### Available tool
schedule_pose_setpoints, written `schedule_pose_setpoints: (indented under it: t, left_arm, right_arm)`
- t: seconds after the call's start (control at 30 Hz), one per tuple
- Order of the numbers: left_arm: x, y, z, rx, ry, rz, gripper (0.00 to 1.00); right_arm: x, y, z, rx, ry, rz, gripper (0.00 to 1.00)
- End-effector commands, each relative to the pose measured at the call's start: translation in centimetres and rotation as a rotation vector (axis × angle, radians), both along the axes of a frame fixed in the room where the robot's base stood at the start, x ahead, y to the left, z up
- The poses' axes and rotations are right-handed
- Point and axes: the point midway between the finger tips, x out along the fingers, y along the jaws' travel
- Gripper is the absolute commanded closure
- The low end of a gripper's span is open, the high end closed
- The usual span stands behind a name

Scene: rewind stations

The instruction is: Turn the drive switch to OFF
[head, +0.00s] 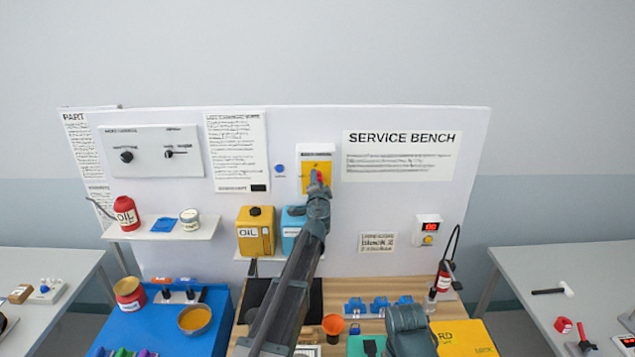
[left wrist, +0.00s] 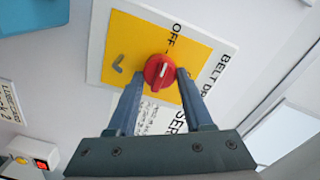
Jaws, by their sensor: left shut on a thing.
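The drive switch is a red round knob (left wrist: 159,71) with a short white mark, set on a yellow plate (left wrist: 118,44) with a white surround. The word OFF is printed on the plate near the knob, and part of the heading BELT shows beside it. In the head view the yellow plate (head: 316,169) is on the upright board, and only a bit of the red knob shows. My left gripper (head: 318,186) is at the plate with its two fingers on either side of the knob, shut on it. I cannot tell from the mark which position the knob points to.
A blue button (head: 280,168) is just left of the plate. Below stand a yellow oil can (head: 255,232) and a blue can (head: 291,228).

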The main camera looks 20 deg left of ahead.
Motion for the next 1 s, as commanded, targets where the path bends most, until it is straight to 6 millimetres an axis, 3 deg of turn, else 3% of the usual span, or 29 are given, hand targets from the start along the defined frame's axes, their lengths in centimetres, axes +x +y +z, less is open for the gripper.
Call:
schedule_pose_setpoints:
  t: [0.47, 0.5, 0.63, 0.67, 1.0]
  left_arm:
    - [-0.19, -0.01, -0.10, -0.017, -0.003, 0.000, 1.00]
    - [-0.20, -0.02, -0.10, -0.017, -0.003, 0.000, 0.47]
    - [-0.16, -0.02, -0.08, -0.015, -0.004, 0.001, 0.24]
    - [-0.15, -0.01, -0.08, -0.014, -0.004, 0.000, 0.19]
    - [-0.19, -0.05, -0.03, -0.012, -0.004, 0.000, 0.19]
  right_arm:
    - [-0.01, 0.00, -0.07, 0.000, 0.000, 0.000, 0.50]
    - [-0.01, 0.00, -0.07, 0.000, 0.000, 0.000, 0.50]
    - [-0.01, 0.00, -0.07, 0.000, 0.000, 0.000, 0.50]
    - [0.00, -0.01, -0.06, 0.000, 0.000, 0.000, 0.50]
    - [0.00, 0.00, -0.02, 0.000, 0.000, 0.000, 0.50]
